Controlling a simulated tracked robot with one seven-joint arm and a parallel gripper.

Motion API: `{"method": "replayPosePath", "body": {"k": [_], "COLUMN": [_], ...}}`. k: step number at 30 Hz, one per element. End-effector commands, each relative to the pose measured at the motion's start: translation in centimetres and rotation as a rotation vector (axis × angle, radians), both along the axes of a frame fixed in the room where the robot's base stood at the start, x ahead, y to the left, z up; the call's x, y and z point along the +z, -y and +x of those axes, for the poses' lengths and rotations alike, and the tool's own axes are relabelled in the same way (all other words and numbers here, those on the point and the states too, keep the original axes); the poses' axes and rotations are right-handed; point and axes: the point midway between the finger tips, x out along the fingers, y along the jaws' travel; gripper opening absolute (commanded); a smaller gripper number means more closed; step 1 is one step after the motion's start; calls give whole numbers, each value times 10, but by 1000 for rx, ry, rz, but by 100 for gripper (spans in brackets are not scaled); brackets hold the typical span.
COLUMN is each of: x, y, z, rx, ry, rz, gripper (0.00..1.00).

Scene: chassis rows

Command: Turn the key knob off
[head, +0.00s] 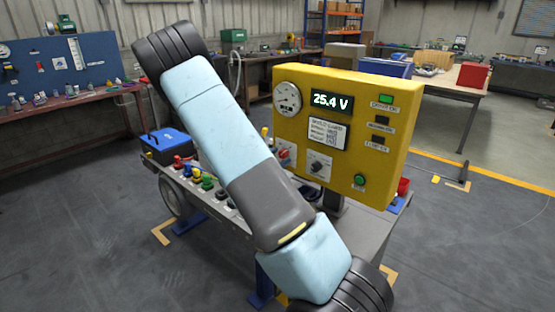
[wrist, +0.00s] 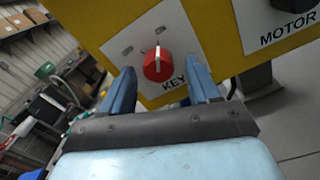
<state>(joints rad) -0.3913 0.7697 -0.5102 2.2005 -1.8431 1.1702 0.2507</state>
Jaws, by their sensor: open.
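The key knob (wrist: 157,65) is a red round knob with a pale pointer line, on a white plate marked KEY on the yellow panel (wrist: 100,30). The pointer is nearly upright in the wrist view, with a small label to its left and another above it. The knob also shows in the head view (head: 284,153), just right of my arm. My gripper (wrist: 160,78) is open, its two blue fingers on either side of the knob in the wrist view. I cannot tell whether they touch it. My gripper is hidden in the head view.
A black knob (head: 317,167) on a plate marked MOTOR is right of the key knob. The panel carries a gauge (head: 287,98), a 25.4 V display (head: 331,103) and a green button (head: 360,180). A blue box (head: 168,144) stands on the bench at left.

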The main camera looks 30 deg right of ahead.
Motion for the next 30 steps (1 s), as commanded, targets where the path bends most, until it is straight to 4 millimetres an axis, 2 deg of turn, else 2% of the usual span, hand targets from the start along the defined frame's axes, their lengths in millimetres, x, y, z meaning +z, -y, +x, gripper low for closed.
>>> {"method": "replayPosePath", "body": {"k": [9, 26, 27, 30], "x": [0, -1, 0, -1], "y": [2, 3, -5, 1], "z": [0, 0, 0, -1], "rx": [0, -2, 0, -4], "ry": [-1, -2, -1, -5], "rz": [0, 0, 1, 0], "gripper": [60, 6, 5, 5]}}
